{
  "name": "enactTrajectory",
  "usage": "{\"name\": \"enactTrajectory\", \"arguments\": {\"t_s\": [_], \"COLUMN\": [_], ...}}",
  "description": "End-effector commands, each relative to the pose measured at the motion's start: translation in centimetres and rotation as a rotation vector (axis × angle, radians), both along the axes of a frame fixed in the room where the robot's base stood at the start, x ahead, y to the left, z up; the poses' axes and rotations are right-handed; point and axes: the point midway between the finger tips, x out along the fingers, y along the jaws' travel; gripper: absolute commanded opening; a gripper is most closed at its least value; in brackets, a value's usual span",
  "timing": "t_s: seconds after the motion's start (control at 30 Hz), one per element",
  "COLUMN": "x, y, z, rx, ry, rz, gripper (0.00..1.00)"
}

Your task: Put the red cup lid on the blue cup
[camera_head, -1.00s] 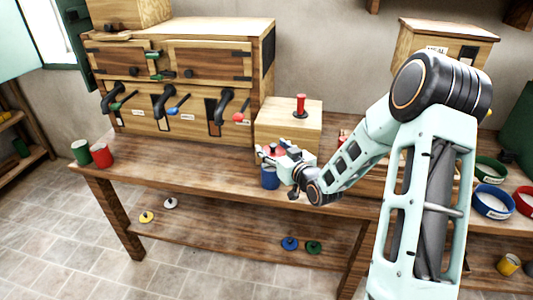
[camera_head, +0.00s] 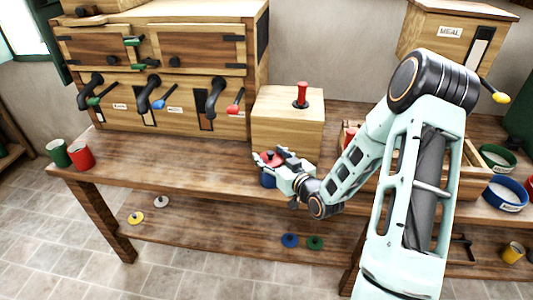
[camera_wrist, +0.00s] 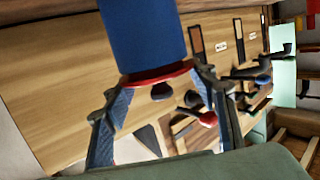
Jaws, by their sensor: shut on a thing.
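My gripper (camera_head: 280,160) is shut on the red cup lid (camera_head: 268,158) above the bench. The blue cup (camera_head: 267,181) stands directly below the lid, mostly hidden by the lid and gripper in the head view. In the wrist view, the blue cup (camera_wrist: 145,35) fills the top middle and the red lid (camera_wrist: 157,74) shows as a thin band across the cup's end. The lid lies between the two fingers of my gripper (camera_wrist: 158,88). The lid appears to meet the cup's rim, but I cannot tell whether it is fully seated.
A wooden block (camera_head: 287,125) with a red-handled knob stands just behind. A green cup (camera_head: 58,153) and a red cup (camera_head: 80,156) stand at the bench's left end. A cabinet with levers (camera_head: 160,75) stands behind. Loose lids (camera_head: 290,240) lie on the lower shelf.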

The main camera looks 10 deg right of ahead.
Motion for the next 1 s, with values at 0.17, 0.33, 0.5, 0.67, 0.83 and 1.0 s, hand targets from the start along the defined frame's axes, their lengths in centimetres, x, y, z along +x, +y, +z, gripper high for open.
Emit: {"name": "enactTrajectory", "arguments": {"t_s": [0.17, 0.33, 0.5, 0.67, 0.83, 1.0], "x": [-0.1, 0.0, 0.0, 0.0, 0.0, 0.0], "y": [0.0, 0.0, 0.0, 0.0, 0.0, 0.0], "z": [0.0, -0.3, -0.7, -0.9, -0.9, -0.9], "rx": [0.000, -0.001, -0.001, -0.001, -0.001, -0.001], "ry": [-0.002, -0.001, -0.001, -0.001, 0.000, -0.001], "rz": [0.000, 0.000, 0.000, 0.000, 0.000, 0.000], "gripper": [0.29, 0.29, 0.29, 0.56, 0.71, 0.71]}}
